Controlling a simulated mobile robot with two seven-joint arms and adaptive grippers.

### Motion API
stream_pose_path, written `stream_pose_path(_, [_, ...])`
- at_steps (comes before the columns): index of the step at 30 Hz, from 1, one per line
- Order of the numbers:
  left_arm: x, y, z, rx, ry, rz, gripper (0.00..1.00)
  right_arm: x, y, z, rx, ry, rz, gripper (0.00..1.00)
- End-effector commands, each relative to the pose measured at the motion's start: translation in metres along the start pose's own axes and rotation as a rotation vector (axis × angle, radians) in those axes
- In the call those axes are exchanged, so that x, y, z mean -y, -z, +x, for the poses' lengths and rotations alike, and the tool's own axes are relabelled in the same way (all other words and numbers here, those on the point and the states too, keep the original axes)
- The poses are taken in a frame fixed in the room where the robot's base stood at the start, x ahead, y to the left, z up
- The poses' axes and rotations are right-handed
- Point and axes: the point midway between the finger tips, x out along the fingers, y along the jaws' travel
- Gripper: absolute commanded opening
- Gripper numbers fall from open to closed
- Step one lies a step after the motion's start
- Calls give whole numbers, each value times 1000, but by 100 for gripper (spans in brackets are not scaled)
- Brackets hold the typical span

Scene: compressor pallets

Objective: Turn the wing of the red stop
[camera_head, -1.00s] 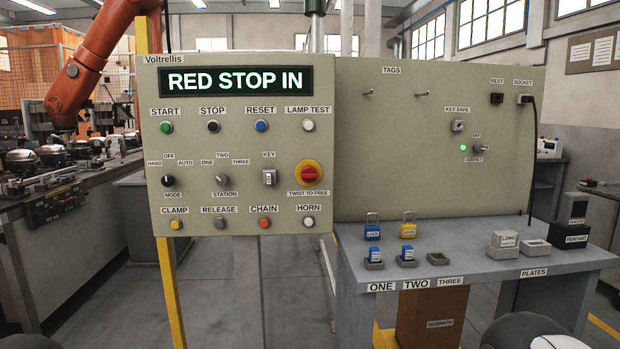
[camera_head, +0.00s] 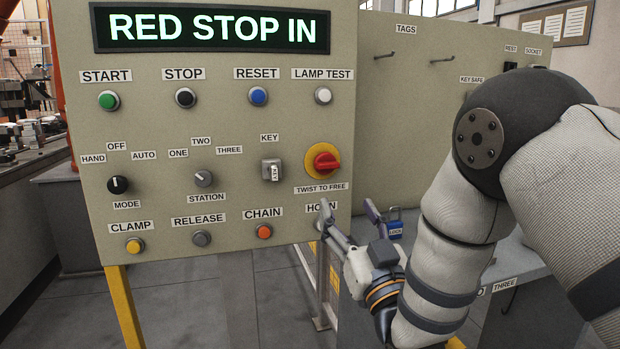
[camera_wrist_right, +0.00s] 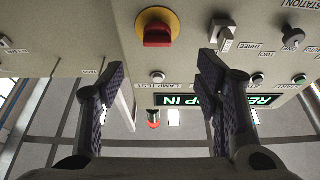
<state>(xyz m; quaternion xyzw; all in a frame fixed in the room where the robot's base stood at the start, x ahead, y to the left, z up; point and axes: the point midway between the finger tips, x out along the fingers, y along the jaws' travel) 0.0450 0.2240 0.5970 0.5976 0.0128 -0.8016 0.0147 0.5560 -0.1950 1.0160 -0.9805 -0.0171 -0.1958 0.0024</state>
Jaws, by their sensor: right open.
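The red stop (camera_head: 326,161) is a red knob with a wing on a round yellow base, on the panel's right side above the TWIST TO FREE label. The display (camera_head: 213,28) reads RED STOP IN. My right gripper (camera_head: 348,210) is open and empty, below and slightly right of the stop, apart from it. In the right wrist view the red stop (camera_wrist_right: 157,32) shows at the top, beyond and between the two spread fingers of the gripper (camera_wrist_right: 161,80). Its wing lies roughly level across the picture there. My left gripper is not in view.
The HORN label is partly covered by my right gripper. A key switch (camera_head: 271,171) sits left of the stop and the LAMP TEST button (camera_head: 323,95) above it. A blue padlock (camera_head: 394,224) stands on the bench behind my right gripper.

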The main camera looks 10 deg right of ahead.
Motion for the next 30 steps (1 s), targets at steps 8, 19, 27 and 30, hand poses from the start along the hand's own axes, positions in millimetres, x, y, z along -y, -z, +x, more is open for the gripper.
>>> stream_pose_path(8, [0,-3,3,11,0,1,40,0,0,60,-3,0,0,58])
stream_pose_path(19, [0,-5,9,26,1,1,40,0,-1,116,3,0,0,58])
stream_pose_path(27, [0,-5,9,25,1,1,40,0,-1,118,3,0,0,52])
stream_pose_path(30, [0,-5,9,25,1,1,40,0,-1,118,3,0,0,29])
